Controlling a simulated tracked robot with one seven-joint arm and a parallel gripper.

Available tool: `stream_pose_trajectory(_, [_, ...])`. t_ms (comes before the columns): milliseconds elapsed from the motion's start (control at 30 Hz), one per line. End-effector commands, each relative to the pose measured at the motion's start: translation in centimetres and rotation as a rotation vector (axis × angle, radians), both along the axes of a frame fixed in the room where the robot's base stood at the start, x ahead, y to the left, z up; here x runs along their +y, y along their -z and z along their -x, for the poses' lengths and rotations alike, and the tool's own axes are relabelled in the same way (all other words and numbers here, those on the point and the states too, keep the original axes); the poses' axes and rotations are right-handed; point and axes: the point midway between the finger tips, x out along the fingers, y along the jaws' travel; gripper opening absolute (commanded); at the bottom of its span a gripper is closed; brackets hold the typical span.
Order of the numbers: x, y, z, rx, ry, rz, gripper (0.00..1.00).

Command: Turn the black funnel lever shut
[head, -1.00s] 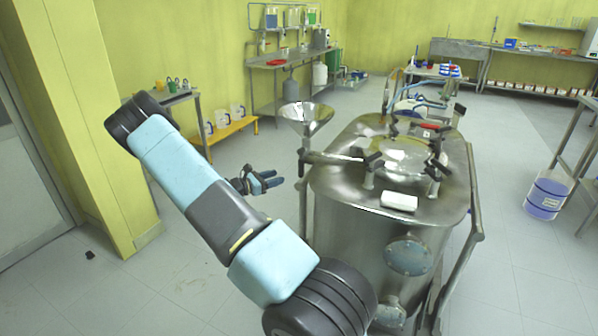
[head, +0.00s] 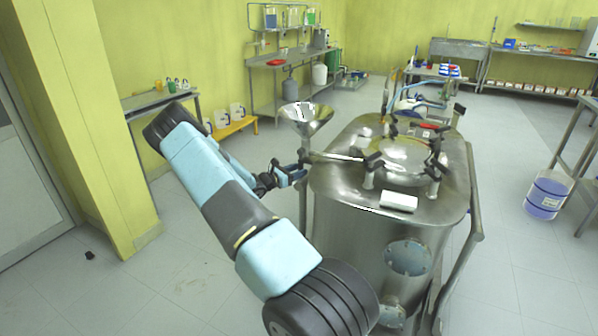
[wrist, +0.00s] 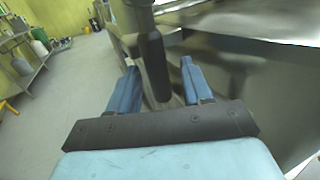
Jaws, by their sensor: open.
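The steel funnel (head: 306,116) stands at the left edge of the metal reactor in the head view. The black funnel lever (head: 303,157) is a small dark piece below it, partly hidden by my gripper. In the wrist view the black lever (wrist: 152,62) hangs down from a metal stem and appears between my two blue fingers. My gripper (head: 301,172) is open just below the funnel, with its fingers (wrist: 160,67) apart on either side of the lever. A gap shows on both sides, so the jaws do not appear to touch it.
The reactor (head: 345,198) stands close to the right of my gripper, with black clamps and a white block (head: 399,202) on its lid. A side rail (head: 474,195) runs along its right. Open floor lies to the left. A yellow bench (head: 233,128) stands behind.

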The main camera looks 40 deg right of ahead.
Motion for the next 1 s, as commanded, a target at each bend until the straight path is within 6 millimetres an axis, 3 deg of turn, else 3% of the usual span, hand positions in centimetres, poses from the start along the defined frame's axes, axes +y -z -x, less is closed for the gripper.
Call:
stream_pose_trajectory(200, [-1.9, 0.0, 0.1, -0.001, 0.0, 0.0, 0.49])
stream_pose_trajectory(567, [-2.3, 0.0, 0.1, 0.0, -0.001, 0.0, 0.49])
stream_pose_trajectory(1000, [-2.3, 0.0, 0.2, 0.0, 0.001, 0.0, 0.08])
